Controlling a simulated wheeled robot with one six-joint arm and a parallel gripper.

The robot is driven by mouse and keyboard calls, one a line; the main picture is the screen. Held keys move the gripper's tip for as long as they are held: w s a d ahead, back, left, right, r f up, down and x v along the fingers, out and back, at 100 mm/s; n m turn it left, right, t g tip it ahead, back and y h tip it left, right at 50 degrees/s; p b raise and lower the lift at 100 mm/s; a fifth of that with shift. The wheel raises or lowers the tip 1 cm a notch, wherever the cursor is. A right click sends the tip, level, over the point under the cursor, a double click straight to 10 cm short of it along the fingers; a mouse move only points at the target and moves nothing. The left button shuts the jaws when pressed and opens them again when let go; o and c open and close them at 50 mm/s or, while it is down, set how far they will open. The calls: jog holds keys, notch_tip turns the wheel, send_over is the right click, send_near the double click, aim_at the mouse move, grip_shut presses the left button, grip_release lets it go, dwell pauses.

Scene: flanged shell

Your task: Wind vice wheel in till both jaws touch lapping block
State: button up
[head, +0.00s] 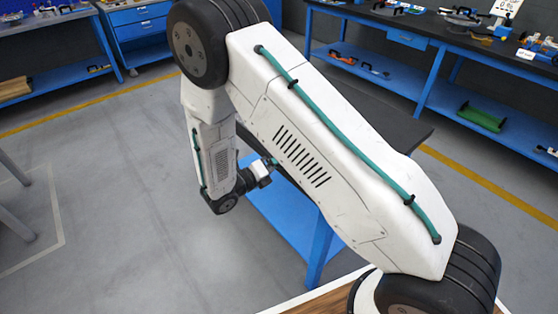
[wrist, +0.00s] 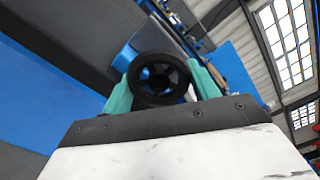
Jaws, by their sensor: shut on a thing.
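The vice wheel (wrist: 160,99), a black ring with a dark spoked middle, shows in the wrist view. My gripper (wrist: 162,80) has its two teal fingers on either side of the wheel's rim and is shut on it. Blue surface, perhaps the vice body, shows behind the wheel. In the head view my gripper (head: 274,162) is at the left edge of a dark-topped bench, and my arm covers most of it. The vice jaws and the lapping block are hidden in both views, so I cannot tell whether they touch.
The bench with blue legs and a blue lower shelf (head: 275,215) stands beneath my arm. Grey floor (head: 120,200) to its left is clear. Another bench (head: 430,50) with tools stands at the back right, and blue drawers (head: 140,30) stand at the back left.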

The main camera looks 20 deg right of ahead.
jog(key=shift+n, duration=1.1)
jog(key=o, duration=0.9)
